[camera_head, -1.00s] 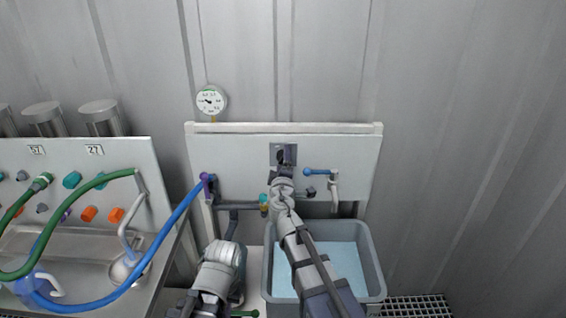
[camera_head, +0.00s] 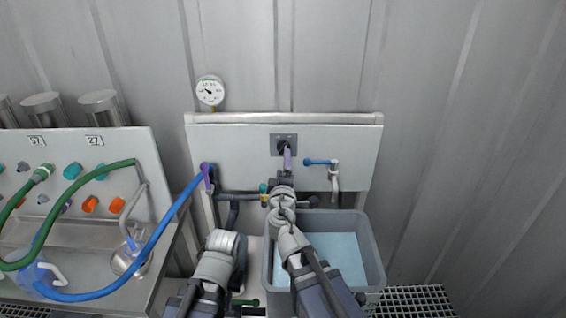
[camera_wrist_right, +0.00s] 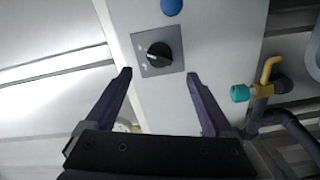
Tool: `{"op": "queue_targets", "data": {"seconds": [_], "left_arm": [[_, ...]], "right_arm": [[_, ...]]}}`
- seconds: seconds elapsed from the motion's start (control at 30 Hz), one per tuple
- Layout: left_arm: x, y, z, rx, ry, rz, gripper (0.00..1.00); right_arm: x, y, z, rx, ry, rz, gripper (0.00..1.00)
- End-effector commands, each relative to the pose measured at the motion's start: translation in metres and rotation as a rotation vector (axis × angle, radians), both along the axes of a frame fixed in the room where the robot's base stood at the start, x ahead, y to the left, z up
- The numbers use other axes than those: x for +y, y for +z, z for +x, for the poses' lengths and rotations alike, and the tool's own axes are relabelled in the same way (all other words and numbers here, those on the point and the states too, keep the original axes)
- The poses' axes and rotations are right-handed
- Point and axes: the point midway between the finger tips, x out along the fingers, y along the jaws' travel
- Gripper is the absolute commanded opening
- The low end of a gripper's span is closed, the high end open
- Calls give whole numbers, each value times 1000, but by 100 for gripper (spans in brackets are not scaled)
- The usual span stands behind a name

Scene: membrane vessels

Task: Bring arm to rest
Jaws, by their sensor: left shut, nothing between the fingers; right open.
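My right gripper (camera_head: 287,160) is in front of the black rotary knob (camera_head: 284,146) on the white panel. The knob shows between its two spread purple fingers in the right wrist view (camera_wrist_right: 158,55). The fingers look apart from the knob, with nothing held. My right arm reaches up over the grey tub. My left arm (camera_head: 212,270) is folded low in the head view, left of the tub. Its fingers do not show.
The grey tub (camera_head: 374,262) of pale blue liquid stands below the panel. A blue-handled tap (camera_head: 320,162) is right of the knob. A blue hose (camera_head: 150,248) loops to the steel sink unit at left. A gauge (camera_head: 210,91) is above. A teal-ended fitting (camera_wrist_right: 240,93) sits nearby.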

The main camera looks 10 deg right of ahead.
Motion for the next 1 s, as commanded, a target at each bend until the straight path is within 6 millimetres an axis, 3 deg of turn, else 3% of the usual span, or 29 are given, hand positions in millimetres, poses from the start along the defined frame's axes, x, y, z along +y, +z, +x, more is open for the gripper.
{"op": "queue_targets", "data": {"seconds": [0.27,0.37,0.47,0.63,0.8,1.0], "left_arm": [[0,6,0,0,0,0,0],[0,18,0,0,0,0,0],[0,34,0,0,0,0,0],[0,60,0,0,0,0,0],[0,82,0,0,1,0,0],[0,98,0,0,1,0,0]], "right_arm": [[-5,2,-2,11,-31,35,87],[-17,-1,-11,50,-121,134,87],[-30,-16,-30,149,-258,279,87],[-27,-64,-84,433,-479,518,87],[11,-105,-157,805,-620,684,87],[58,-117,-228,1164,-670,766,87]]}}
